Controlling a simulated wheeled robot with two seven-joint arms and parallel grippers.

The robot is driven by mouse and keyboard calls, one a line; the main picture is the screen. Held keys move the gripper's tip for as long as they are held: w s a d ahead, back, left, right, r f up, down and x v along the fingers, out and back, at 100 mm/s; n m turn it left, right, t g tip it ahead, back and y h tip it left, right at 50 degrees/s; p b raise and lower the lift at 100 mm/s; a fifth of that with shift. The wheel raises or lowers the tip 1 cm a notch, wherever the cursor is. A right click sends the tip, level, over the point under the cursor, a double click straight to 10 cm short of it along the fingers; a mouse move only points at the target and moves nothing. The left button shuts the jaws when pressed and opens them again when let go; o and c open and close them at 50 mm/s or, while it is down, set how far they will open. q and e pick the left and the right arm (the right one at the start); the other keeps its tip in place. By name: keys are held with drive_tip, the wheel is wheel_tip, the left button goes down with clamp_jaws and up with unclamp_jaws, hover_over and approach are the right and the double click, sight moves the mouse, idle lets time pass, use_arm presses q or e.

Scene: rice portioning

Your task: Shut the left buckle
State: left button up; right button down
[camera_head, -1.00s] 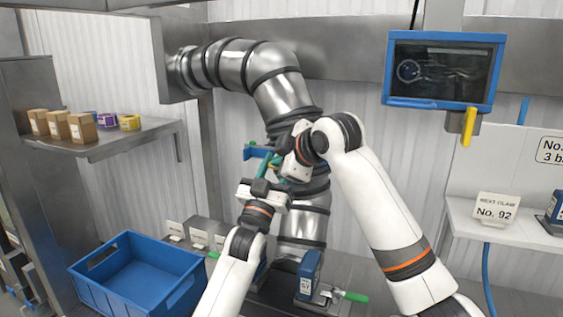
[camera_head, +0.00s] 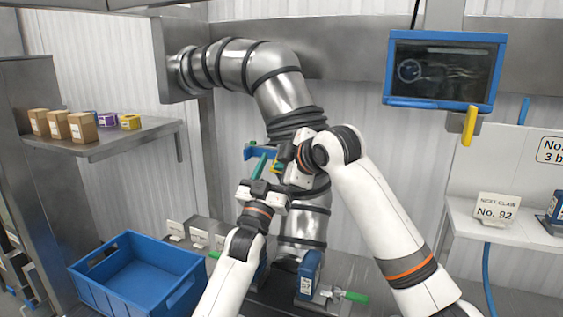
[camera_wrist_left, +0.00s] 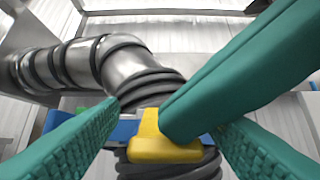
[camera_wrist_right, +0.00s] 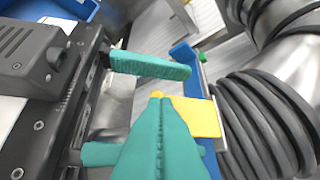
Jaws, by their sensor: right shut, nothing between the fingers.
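The left buckle is a blue clamp (camera_head: 262,152) with a yellow lever (camera_head: 275,166) on the steel duct pipe. In the left wrist view, the yellow lever (camera_wrist_left: 160,142) lies in front of the blue band (camera_wrist_left: 125,129), between the teal fingers of my left gripper (camera_wrist_left: 165,135), which are apart. My right gripper (camera_head: 280,160) has its teal fingers together. In the right wrist view, these closed fingers (camera_wrist_right: 158,100) end at the yellow lever (camera_wrist_right: 197,116), beside the blue clamp (camera_wrist_right: 184,54). Whether they touch is unclear. A left finger (camera_wrist_right: 150,66) passes close by.
A blue crate (camera_head: 187,298) stands low at the left. A shelf (camera_head: 140,139) with small boxes is behind it. A screen (camera_head: 443,70) with a yellow handle hangs at the right. A blue scoop-like device (camera_head: 309,272) with a green handle stands below the pipe.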

use_arm(q)
drive_tip(key=shift+s+d+r, duration=0.15)
drive_tip(key=shift+r, duration=0.15)
